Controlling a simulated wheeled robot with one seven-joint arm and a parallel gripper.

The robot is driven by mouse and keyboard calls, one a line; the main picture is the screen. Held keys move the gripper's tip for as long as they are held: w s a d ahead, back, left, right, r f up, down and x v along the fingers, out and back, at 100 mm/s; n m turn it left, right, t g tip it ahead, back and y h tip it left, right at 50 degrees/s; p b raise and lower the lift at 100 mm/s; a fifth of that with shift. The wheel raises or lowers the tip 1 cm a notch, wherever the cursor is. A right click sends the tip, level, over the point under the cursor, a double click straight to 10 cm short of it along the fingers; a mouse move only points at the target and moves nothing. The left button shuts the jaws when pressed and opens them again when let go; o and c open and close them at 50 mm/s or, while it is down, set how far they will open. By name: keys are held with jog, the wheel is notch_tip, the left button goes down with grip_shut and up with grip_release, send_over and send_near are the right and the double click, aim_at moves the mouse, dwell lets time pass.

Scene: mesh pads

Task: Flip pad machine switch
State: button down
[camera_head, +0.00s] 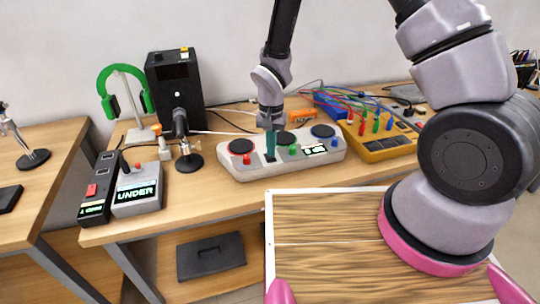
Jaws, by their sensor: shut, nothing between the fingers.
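The pad machine (240,171) is a long pale grey box on the wooden desk. Its top has round dark pads with red, green and blue rims, small coloured buttons, and a lit display (316,150). My gripper (271,157) points down at the machine, between the red-rimmed pad (241,146) and the green-rimmed pad (286,137). Its teal fingers are shut with nothing seen between them. Whether the fingertips touch the machine I cannot tell. I cannot make out a switch clearly; the fingers hide part of the top.
A microphone (183,140) on a stand and a box reading "UNDER" (138,197) stand to the left. A black tower (174,85) and green headphones (124,75) are behind. A yellow cable board (378,143) is close on the right. Bare desk (215,197) lies in front.

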jog(key=shift+f, duration=0.45)
jog(key=shift+r, duration=3.5)
